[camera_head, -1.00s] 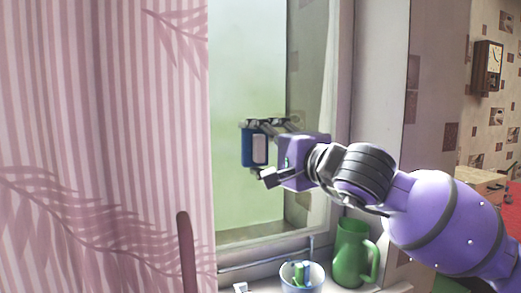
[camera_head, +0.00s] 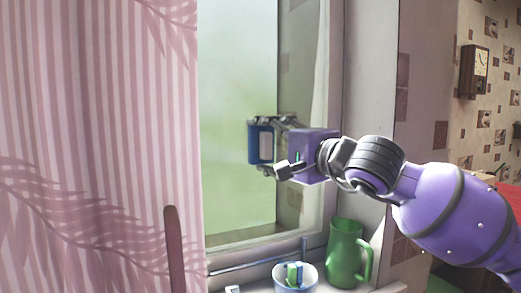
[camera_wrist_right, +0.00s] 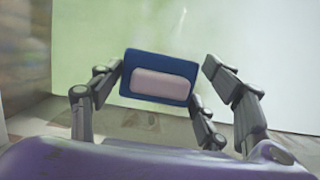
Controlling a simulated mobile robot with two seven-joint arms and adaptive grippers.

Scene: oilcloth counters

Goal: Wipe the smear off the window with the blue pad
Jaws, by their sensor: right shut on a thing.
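My right gripper (camera_head: 262,146) comes in from the right and is shut on the blue pad (camera_head: 253,142), a flat blue block with a pale grip. It holds the pad upright in front of the window (camera_head: 235,85). In the right wrist view, the blue pad (camera_wrist_right: 184,68) shows its pinkish grip between the fingers, with the pale glass behind it. I cannot tell whether the pad touches the glass. The glass looks hazy green and white; no distinct smear stands out. My left gripper is not in view.
A pink striped curtain (camera_head: 95,120) covers the left side. Below the window, a white and blue cup (camera_head: 295,281) with things in it and a green jug (camera_head: 345,252) stand on the right. A wall clock (camera_head: 475,71) hangs at the far right.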

